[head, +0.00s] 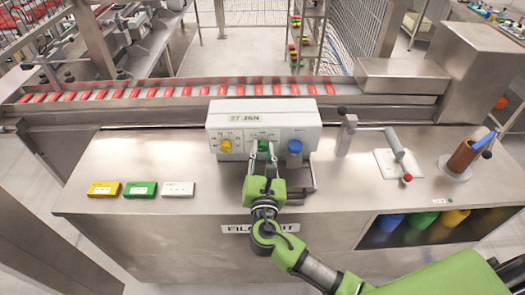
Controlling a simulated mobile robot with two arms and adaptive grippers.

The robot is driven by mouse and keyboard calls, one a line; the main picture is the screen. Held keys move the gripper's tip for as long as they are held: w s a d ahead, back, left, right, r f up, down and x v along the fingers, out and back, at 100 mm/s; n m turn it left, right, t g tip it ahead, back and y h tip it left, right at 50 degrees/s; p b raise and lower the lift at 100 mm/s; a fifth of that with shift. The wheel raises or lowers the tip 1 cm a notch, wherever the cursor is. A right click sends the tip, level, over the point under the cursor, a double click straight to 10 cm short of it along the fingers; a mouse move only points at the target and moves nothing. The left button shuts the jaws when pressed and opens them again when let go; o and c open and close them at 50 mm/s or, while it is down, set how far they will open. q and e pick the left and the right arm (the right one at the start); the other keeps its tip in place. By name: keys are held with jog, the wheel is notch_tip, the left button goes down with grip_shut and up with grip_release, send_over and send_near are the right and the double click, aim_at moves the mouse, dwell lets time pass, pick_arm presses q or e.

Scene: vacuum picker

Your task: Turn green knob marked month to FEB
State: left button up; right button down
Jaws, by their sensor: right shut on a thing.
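The white date box (228,113) stands on the steel counter and its top label (257,118) seems to read 27 JAN. Its front carries a yellow knob (225,146) at left, the green knob (263,146) in the middle and a blue knob (294,147) at right. My right gripper (263,155) reaches up from below and is shut on the green knob, partly covering it. The small print around the knobs is too small to read. My left gripper is not in view.
Yellow (104,189), green (140,189) and white (179,189) blocks lie on the counter at left. A lever device (345,134), a white plate with a red-tipped handle (399,161) and a brown cylinder (464,157) stand at right. A conveyor with red items (169,91) runs behind.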

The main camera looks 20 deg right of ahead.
jog(key=shift+f, duration=0.1)
jog(key=m+b, duration=0.3)
jog(key=m, duration=0.1)
jog(key=shift+f+m, duration=0.1)
jog(key=shift+m, duration=0.2)
jog(key=shift+m+b, duration=1.45)
jog(key=shift+m, duration=0.65)
jog(key=shift+r, duration=0.2)
jog(key=c, duration=1.8)
grip_release()
